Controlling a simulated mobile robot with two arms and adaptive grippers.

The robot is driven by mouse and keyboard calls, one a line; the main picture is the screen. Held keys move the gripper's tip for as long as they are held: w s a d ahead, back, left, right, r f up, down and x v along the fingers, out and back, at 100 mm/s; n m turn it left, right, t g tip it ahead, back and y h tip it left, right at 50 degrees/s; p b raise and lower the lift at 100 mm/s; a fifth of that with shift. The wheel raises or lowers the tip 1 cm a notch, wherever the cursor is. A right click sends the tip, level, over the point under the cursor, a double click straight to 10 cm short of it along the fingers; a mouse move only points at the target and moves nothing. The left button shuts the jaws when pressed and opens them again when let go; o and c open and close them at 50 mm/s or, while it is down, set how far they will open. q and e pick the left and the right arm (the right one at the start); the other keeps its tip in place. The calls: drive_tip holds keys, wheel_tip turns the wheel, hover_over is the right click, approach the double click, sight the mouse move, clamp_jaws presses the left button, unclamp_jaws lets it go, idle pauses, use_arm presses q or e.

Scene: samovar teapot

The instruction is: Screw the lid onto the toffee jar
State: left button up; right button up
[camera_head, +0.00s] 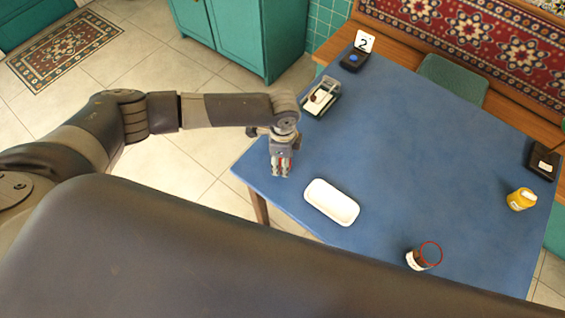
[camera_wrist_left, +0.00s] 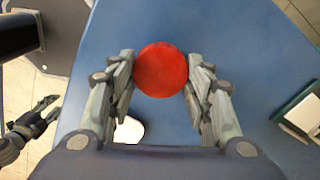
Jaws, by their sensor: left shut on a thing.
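A red round lid (camera_wrist_left: 161,70) is between the fingers of my left gripper (camera_wrist_left: 161,85) in the left wrist view, and the gripper is shut on it. In the head view my left gripper (camera_head: 281,168) is over the left part of the blue table, with a little red showing between its fingers. A small dark brown jar (camera_head: 416,260) with a white label stands near the table's front edge, well to the right of the gripper. A thin red ring (camera_head: 431,253) shows at its upper right. My right gripper (camera_wrist_left: 35,122) shows at the left of the wrist view, apparently open and empty.
A white dish (camera_head: 332,202) lies between my left gripper and the brown jar. A yellow jar (camera_head: 520,199) and a black box (camera_head: 543,158) are on the right. A tray (camera_head: 321,97) and a dark device (camera_head: 354,60) are at the back left. The table's middle is clear.

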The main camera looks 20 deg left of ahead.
use_arm(q)
drive_tip(key=s+d+r+b, duration=0.1)
drive_tip(key=s+d, duration=0.3)
drive_tip(key=s, duration=0.3)
drive_tip(key=s+d+r+b, duration=0.1)
drive_tip(key=s+d, duration=0.3)
drive_tip(key=s, duration=0.3)
drive_tip(key=shift+r+b, duration=0.25)
drive_tip(key=shift+b, duration=0.15)
use_arm(e)
wheel_tip(320, 180, down, 3)
drive_tip(key=shift+f, duration=0.1)
use_arm(q)
drive_tip(key=w+a+r+n, duration=0.2)
drive_tip(key=a+r+n, duration=0.5)
drive_tip(key=r, duration=0.3)
drive_tip(key=w+a+r+n, duration=0.3)
drive_tip(key=a+r+n, duration=0.4)
drive_tip(key=r+n, duration=0.2)
wheel_tip(320, 180, up, 2)
drive_tip(key=shift+w+n, duration=0.3)
drive_tip(key=shift+w, duration=0.05)
use_arm(e)
drive_tip(key=shift+c, duration=0.9)
use_arm(q)
drive_tip(key=shift+d, duration=0.15)
use_arm(e)
drive_tip(key=shift+s, duration=0.1)
